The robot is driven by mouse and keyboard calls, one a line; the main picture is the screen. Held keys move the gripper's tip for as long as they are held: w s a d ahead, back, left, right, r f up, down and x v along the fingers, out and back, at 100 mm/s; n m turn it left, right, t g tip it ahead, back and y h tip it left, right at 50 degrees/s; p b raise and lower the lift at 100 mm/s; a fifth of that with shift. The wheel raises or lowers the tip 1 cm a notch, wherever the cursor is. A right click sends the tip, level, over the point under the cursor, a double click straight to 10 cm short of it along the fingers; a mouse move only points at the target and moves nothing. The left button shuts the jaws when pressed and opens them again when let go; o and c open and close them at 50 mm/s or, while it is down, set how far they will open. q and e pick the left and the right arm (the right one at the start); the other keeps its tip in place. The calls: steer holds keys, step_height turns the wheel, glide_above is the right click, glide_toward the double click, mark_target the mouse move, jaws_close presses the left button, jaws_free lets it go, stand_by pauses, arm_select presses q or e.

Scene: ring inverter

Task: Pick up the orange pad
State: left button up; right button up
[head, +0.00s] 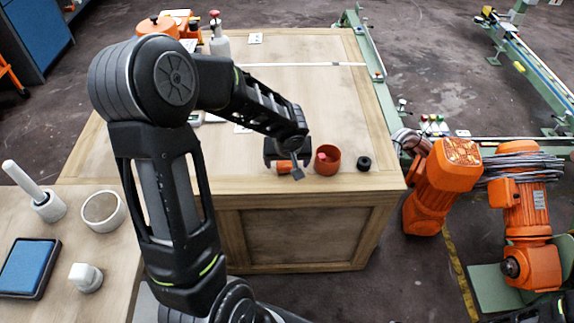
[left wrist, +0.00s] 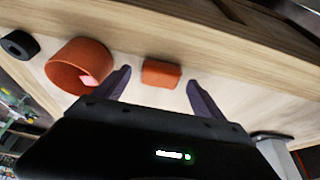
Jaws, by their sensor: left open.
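The orange pad (left wrist: 161,73) is a small block lying on the wooden crate top, near its front edge. In the head view the pad (head: 284,166) shows partly, beside my gripper. My left gripper (left wrist: 155,88) is open, its two dark fingers on either side of the pad in the left wrist view, with gaps at both sides. In the head view my left gripper (head: 287,165) hangs low over the crate top. I cannot tell how far the fingertips are above the wood. My right gripper is not in view.
An orange ring-shaped cup (head: 327,160) with a pink piece inside stands close beside the pad. A black ring (head: 364,163) lies farther right. The wooden crate's (head: 330,100) middle is mostly clear. A side table holds a blue pad tray (head: 29,267) and a white bowl (head: 104,210).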

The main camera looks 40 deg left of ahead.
mark_target(287, 165)
arm_select(q)
steer(key=shift+a+f, duration=0.1)
steer(key=shift+f, duration=0.2)
stand_by(0.4)
steer(key=c, duration=1.4)
steer(key=shift+c, duration=0.2)
step_height(287, 165, up, 10)
steer(key=p, duration=0.1)
